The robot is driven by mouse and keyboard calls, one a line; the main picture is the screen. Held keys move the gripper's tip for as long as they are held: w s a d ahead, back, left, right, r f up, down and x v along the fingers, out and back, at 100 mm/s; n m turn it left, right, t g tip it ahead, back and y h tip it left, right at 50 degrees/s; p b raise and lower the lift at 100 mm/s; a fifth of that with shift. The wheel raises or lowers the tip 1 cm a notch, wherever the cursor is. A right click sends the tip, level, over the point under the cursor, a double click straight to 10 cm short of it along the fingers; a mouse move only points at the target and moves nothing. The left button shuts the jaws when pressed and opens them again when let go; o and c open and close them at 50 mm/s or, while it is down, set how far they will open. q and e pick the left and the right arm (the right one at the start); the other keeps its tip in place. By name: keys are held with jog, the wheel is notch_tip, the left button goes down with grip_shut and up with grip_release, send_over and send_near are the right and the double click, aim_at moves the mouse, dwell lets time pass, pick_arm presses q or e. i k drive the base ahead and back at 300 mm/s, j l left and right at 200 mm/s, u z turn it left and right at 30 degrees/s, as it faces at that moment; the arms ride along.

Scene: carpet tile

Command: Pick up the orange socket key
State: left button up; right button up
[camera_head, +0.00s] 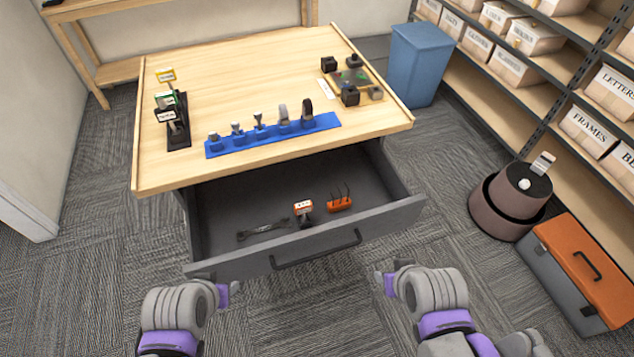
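In the open drawer (240,205) lies a small piece with an orange-and-white labelled head (303,208) and a dark lower part. It resembles the labelled keys on the tabletop and looks like the orange socket key. Just right of it is an orange block with dark prongs (340,204). My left gripper (229,294) is in front of the drawer, below its left front. My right gripper (385,284) is in front of the drawer's right half. Both are apart from the drawer contents, and I see nothing held. Their finger gaps are too small to judge.
A dark wrench (263,229) lies left in the drawer. The drawer front has a handle (316,249). On the table (230,85) are a black rack (178,138), a blue tool strip (272,135) and a small parts tray (372,82). A toolbox (580,265) stands right.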

aim_at(301, 208)
jog(key=i+l+u, duration=0.15)
jog(key=l, duration=0.2)
jog(key=i+l+u, duration=0.15)
jog(key=l, duration=0.25)
jog(key=i+l+u, duration=0.15)
jog(key=i+l, duration=0.15)
jog(key=i+l+u, duration=0.1)
jog(key=l, duration=0.4)
jog(key=i+l+u, duration=0.15)
jog(key=l, duration=0.3)
jog(key=i+l+u, duration=0.15)
jog(key=l, duration=0.3)
jog(key=i+l+u, duration=0.15)
jog(key=l, duration=0.3)
jog(key=k+j, duration=0.1)
jog(key=j, duration=0.25)
jog(key=k+j, duration=0.1)
jog(key=j, duration=0.3)
jog(key=k+j+u, duration=0.1)
jog(key=u, duration=0.9)
jog(key=i+j, duration=0.05)
